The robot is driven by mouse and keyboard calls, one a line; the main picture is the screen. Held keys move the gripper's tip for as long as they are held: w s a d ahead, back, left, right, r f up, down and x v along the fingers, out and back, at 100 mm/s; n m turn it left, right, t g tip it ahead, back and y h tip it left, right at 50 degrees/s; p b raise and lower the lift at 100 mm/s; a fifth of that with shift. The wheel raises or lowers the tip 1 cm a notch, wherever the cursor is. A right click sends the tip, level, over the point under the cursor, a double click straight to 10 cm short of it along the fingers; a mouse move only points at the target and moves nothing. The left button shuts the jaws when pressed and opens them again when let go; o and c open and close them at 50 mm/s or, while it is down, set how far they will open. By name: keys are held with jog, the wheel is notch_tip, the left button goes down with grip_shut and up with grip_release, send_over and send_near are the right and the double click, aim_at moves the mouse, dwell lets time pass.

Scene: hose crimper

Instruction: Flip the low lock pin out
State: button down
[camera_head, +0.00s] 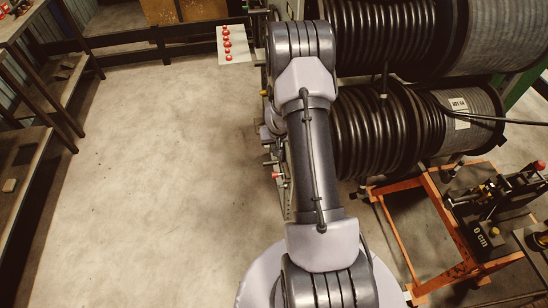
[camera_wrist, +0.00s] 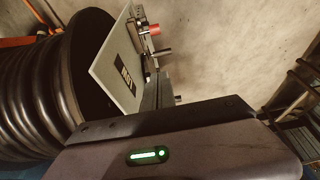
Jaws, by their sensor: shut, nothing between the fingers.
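My gripper (camera_wrist: 157,80) shows in the wrist view as shut, narrow grey fingers with nothing between them. Its tips are close to a pale grey plate (camera_wrist: 108,72) at the end of the black reel. Dark pins (camera_wrist: 160,52) and a red-tipped pin (camera_wrist: 153,30) stick out to the right of this plate, just beyond the fingertips. Another small pin end (camera_wrist: 178,98) shows right of the fingers. I cannot tell which is the low lock pin, or whether the fingers touch one. In the head view, small pins (camera_head: 270,162) and a red knob (camera_head: 276,175) show left of my arm, which hides my gripper.
Two reels of black hose (camera_head: 375,125) stand right of my arm. An orange frame (camera_head: 398,240) with a crimping tool (camera_head: 490,195) is at lower right. Red knobs lie on a white sheet (camera_head: 235,57) at the back. The floor at left is clear up to the shelves (camera_head: 30,150).

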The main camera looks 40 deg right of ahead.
jog(key=b+x, duration=0.3)
jog(key=x, duration=1.6)
jog(key=s+a+b, duration=0.1)
jog(key=b, duration=0.3)
jog(key=s+a+b, duration=0.1)
jog(key=s+b, duration=0.1)
jog(key=b, duration=0.2)
jog(key=shift+s+a+r, duration=0.2)
jog(key=shift+s+r, duration=0.05)
